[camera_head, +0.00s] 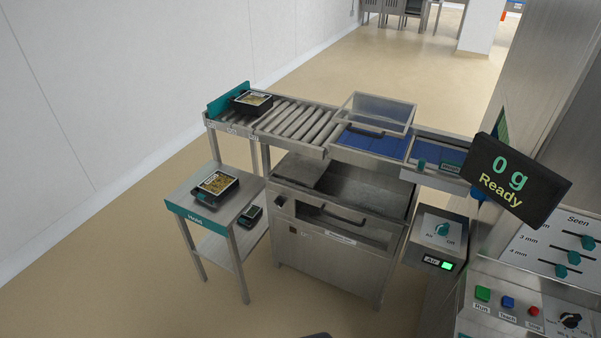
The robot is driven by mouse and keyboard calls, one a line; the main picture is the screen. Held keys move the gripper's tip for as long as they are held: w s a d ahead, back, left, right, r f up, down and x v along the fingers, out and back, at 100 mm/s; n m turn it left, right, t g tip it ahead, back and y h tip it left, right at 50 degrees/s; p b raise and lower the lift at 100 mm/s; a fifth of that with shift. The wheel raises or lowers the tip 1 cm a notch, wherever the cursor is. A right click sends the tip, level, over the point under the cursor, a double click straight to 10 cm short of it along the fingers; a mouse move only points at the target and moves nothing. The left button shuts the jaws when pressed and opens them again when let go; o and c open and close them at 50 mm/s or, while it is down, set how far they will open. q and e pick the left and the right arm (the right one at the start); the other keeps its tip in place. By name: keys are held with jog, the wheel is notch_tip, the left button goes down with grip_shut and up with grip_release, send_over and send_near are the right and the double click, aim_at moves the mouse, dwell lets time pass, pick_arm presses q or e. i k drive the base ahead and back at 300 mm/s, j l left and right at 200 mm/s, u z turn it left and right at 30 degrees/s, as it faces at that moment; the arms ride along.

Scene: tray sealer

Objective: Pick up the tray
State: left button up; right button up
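A black tray (216,187) with yellowish-brown contents and a pale label sits on the steel side table (186,204). A second, similar black tray (252,102) sits at the left end of the roller conveyor (297,122), by a teal end plate (228,101). A smaller dark item (250,216), perhaps another tray, lies on the side table's lower shelf. Neither of my grippers is recognisable in the head view. A small dark shape at the bottom edge is too cut off to identify.
The sealer (340,245) stands right of the side table, with a clear cover (378,113) over a blue belt above. Control panels fill the right side. Floor is free in front of the side table.

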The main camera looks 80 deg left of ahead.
aim_at(215, 188)
jog(key=u, duration=3.3)
